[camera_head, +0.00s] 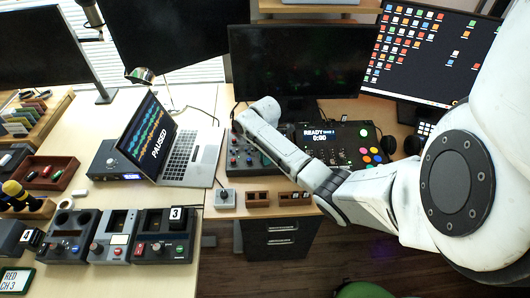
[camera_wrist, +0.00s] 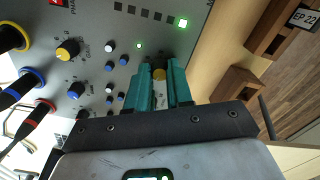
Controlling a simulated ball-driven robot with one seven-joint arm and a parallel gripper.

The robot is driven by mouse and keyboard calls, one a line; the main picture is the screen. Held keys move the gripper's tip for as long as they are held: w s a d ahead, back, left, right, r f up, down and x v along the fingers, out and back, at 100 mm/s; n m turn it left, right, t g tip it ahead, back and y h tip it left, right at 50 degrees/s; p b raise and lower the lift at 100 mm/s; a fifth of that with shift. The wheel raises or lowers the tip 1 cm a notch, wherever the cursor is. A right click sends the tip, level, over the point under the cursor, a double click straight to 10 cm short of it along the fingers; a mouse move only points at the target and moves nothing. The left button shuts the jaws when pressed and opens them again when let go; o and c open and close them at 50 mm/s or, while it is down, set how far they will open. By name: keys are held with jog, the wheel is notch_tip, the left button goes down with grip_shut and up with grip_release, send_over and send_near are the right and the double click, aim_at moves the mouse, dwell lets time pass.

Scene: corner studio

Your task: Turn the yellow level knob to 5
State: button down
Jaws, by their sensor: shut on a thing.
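In the wrist view, a grey control panel (camera_wrist: 150,28) fills the upper middle. The knob's pointer and scale are hidden or too small to read. A second, larger yellow knob (camera_wrist: 67,50) with a scale sits further left on the panel, clear of the fingers. In the head view, my arm reaches left over the panel (camera_head: 243,155); the fingertips are hidden there.
Small white and blue knobs (camera_wrist: 109,67) stand left of my fingers, with plugged cables (camera_wrist: 27,84) beyond. A wooden holder (camera_wrist: 237,84) lies right of the panel. In the head view, an open laptop (camera_head: 180,150) stands left of my arm, and a monitor (camera_head: 285,60) behind it.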

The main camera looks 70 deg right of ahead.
jog(key=m+p, duration=0.1)
jog(key=m, duration=0.2)
jog(key=shift+a+m+p, duration=0.1)
jog(key=shift+m+p, duration=0.2)
jog(key=shift+m, duration=0.1)
jog(key=m+p, duration=0.1)
jog(key=m, duration=0.2)
jog(key=shift+m, duration=0.3)
jog(key=m+p, duration=0.1)
jog(key=m, duration=0.5)
jog(key=shift+m, duration=0.4)
jog(key=c, duration=1)
grip_release()
jog(key=shift+r, duration=0.15)
notch_tip(320, 180, up, 10)
jog(key=shift+r+b, duration=0.25)
jog(key=shift+b, duration=0.3)
